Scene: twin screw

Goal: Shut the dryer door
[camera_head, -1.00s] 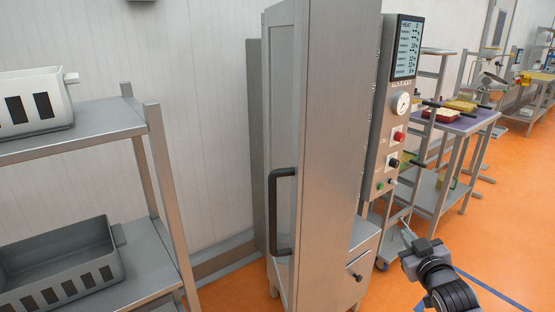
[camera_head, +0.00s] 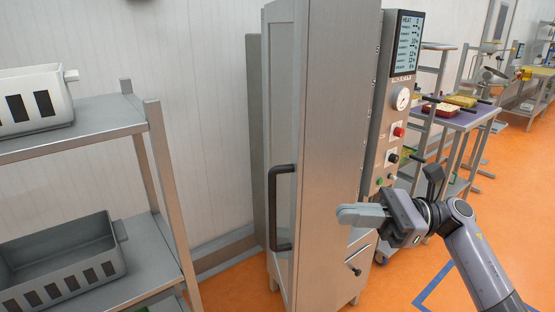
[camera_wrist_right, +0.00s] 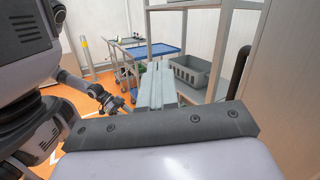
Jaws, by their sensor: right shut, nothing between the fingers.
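The dryer (camera_head: 392,140) is a tall steel cabinet with a control panel on its right. Its steel door (camera_head: 332,130) has hinges along the right edge, beside the panel, and a black vertical handle (camera_head: 281,208) on the left. How far the door stands open is hard to tell. The handle also shows in the right wrist view (camera_wrist_right: 238,72). My right gripper (camera_head: 342,213) is shut and empty, in front of the door's lower part and pointing left; contact cannot be told. What looks like my left gripper (camera_wrist_right: 116,106) is small in the right wrist view, its jaws unclear.
A steel shelf rack (camera_head: 100,122) with a white bin (camera_head: 35,100) and a grey bin (camera_head: 65,262) stands at the left. A table (camera_head: 470,120) with trays stands at the right. Orange floor (camera_head: 400,285) is clear at lower right.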

